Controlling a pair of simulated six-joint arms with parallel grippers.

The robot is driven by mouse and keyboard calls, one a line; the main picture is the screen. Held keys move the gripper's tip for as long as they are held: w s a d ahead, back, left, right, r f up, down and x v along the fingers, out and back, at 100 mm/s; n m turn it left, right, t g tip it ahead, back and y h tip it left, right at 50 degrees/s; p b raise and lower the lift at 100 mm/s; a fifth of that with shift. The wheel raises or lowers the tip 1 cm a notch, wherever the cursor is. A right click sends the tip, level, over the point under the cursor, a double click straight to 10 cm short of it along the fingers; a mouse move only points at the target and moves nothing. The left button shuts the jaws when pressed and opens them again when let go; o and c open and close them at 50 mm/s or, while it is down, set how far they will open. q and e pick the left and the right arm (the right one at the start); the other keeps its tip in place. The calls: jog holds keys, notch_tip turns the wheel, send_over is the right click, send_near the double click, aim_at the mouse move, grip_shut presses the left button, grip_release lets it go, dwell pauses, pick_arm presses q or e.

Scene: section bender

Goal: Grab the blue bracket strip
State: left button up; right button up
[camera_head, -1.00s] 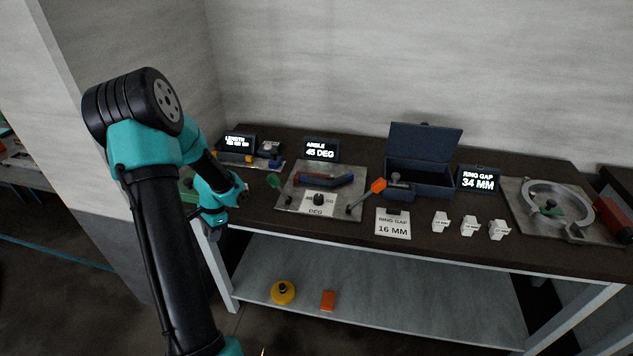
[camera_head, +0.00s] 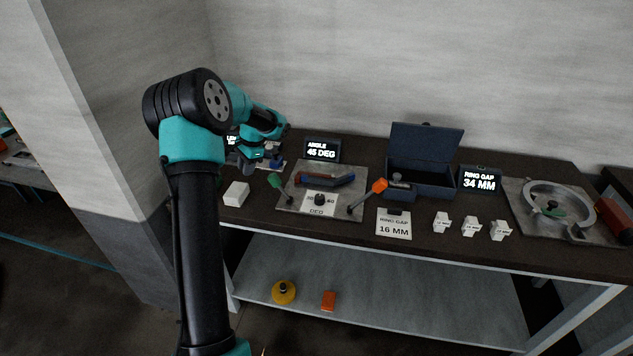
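A blue strip-like piece (camera_head: 341,181) lies on the metal plate of the angle station, against a dark red part; I cannot tell for certain that it is the bracket strip. A small blue part (camera_head: 276,161) also shows at the length station, at the back left of the bench. My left gripper (camera_head: 243,166) hangs over the left end of the bench, beside the length station and left of the angle plate. Its fingers are dark and small here, so their opening is unclear. My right gripper is out of view.
A white block (camera_head: 236,194) sits at the bench's left front. A green-tipped handle (camera_head: 275,181) and an orange-tipped lever (camera_head: 379,186) flank the angle plate (camera_head: 345,206). An open blue box (camera_head: 425,178), ring gap display (camera_head: 480,180) and ring fixture (camera_head: 553,208) stand right.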

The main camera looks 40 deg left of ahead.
pick_arm(q)
jog(key=w+d+r+m+t+h, duration=0.1)
jog(key=w+d+r, duration=0.1)
jog(key=w+d, duration=0.5)
jog(key=w+d+r+t, duration=0.1)
jog(key=w+d+r, duration=0.3)
jog(key=w, duration=0.5)
notch_tip(320, 180, up, 3)
jog(key=m+h, duration=0.1)
send_over(339, 179)
jog(key=shift+f+t, duration=0.15)
jog(key=shift+t, duration=0.25)
notch_tip(339, 179, down, 12)
jog(key=shift+f, duration=0.15)
jog(key=shift+a+f, duration=0.1)
jog(key=shift+f, duration=2.5)
